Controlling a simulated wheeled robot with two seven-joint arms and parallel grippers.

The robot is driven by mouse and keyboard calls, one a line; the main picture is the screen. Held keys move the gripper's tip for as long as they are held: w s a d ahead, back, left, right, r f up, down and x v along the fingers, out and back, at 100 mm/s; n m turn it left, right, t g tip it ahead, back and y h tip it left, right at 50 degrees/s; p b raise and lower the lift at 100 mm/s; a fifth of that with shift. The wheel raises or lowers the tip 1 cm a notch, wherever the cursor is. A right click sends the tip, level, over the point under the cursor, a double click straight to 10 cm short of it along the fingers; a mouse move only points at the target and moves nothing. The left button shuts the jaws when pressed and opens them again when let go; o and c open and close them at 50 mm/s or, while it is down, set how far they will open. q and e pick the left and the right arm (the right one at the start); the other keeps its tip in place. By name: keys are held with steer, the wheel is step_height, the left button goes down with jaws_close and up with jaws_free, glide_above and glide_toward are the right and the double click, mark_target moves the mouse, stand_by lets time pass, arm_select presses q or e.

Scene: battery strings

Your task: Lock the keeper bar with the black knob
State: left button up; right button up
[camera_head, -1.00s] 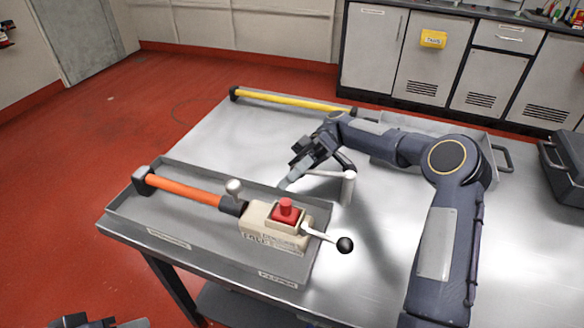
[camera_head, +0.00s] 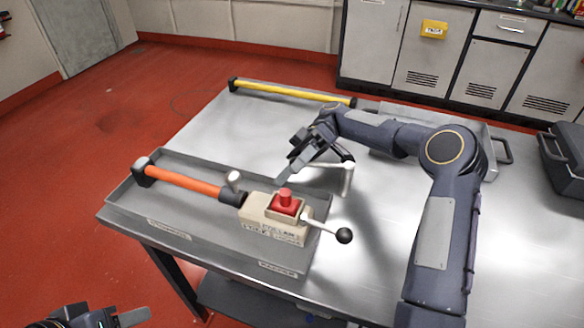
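The black knob (camera_head: 344,235) is the ball at the end of a thin metal lever (camera_head: 323,227), which sticks out to the right from a beige box (camera_head: 258,228) with a red button (camera_head: 285,201). I cannot tell for sure which part is the keeper bar. My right gripper (camera_head: 290,167) is above the far side of the tray, beyond the box and apart from the black knob. One light grey finger shows clearly; its opening is unclear. My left gripper (camera_head: 110,318) is cut off at the bottom left, far from the box, with one finger visible.
The box and an orange bar (camera_head: 185,181) lie in a grey tray (camera_head: 220,249) on a metal table. A pale bent post (camera_head: 347,181) stands beside the tray, close to my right gripper. A yellow bar (camera_head: 290,95) lies at the back. A dark case (camera_head: 566,155) is at right.

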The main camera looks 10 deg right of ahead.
steer(key=s+a+r+p, duration=0.1)
steer(key=s+a+r, duration=0.2)
steer(key=s+r, duration=1)
steer(key=shift+s+a, duration=0.3)
steer(key=shift+c, duration=0.4)
